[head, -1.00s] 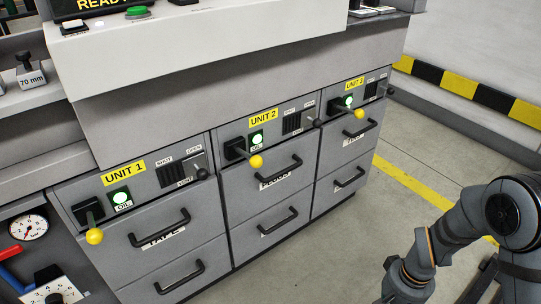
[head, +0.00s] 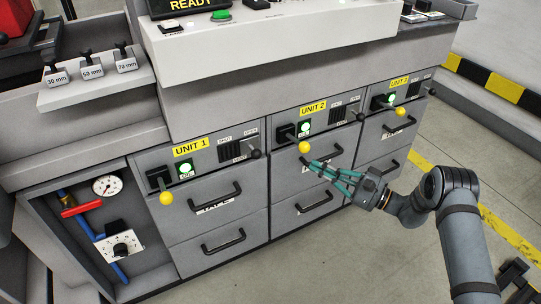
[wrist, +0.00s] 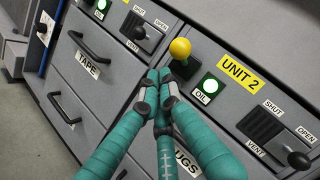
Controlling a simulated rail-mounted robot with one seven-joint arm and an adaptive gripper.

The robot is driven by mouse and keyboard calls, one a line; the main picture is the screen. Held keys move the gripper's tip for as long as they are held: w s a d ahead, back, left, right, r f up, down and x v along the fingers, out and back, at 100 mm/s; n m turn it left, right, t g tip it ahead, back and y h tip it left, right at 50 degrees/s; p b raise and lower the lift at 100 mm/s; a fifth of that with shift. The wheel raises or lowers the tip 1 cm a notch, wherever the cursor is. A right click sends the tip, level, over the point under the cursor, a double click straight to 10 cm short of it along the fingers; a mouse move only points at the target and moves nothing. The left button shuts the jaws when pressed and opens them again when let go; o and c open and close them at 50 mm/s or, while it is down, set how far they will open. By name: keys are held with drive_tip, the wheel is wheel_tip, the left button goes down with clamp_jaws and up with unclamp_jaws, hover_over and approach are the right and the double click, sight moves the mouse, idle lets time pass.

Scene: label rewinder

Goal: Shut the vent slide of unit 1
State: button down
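The unit 1 vent slide is a dark slotted vent (head: 230,151) with a black ball knob (head: 256,153) at its right end, under the OPEN label. SHUT is printed to its left. In the wrist view the unit 1 vent (wrist: 128,24) and its knob (wrist: 139,33) show at the upper left, beyond my fingertips. My gripper (head: 309,163) has teal fingers and is in front of unit 2's upper drawer, right of and below the unit 1 knob. In the wrist view my gripper's fingertips (wrist: 159,78) meet, with nothing seen between them.
Yellow-balled levers stick out at unit 1 (head: 166,198) and unit 2 (head: 305,147); the latter is close to my fingertips. Drawer handles (head: 216,195) project below the panels. Unit 2 has a similar vent knob (head: 360,117). The floor in front is clear.

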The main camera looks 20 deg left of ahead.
drive_tip(key=shift+s+n, duration=0.1)
drive_tip(key=shift+n, duration=0.5)
drive_tip(key=shift+a, duration=0.15)
drive_tip(key=b, duration=0.1)
approach(254, 151)
drive_tip(key=w+a, duration=0.4)
drive_tip(key=shift+a+f, duration=0.15)
drive_tip(key=shift+f, duration=0.15)
drive_tip(key=shift+w, duration=0.1)
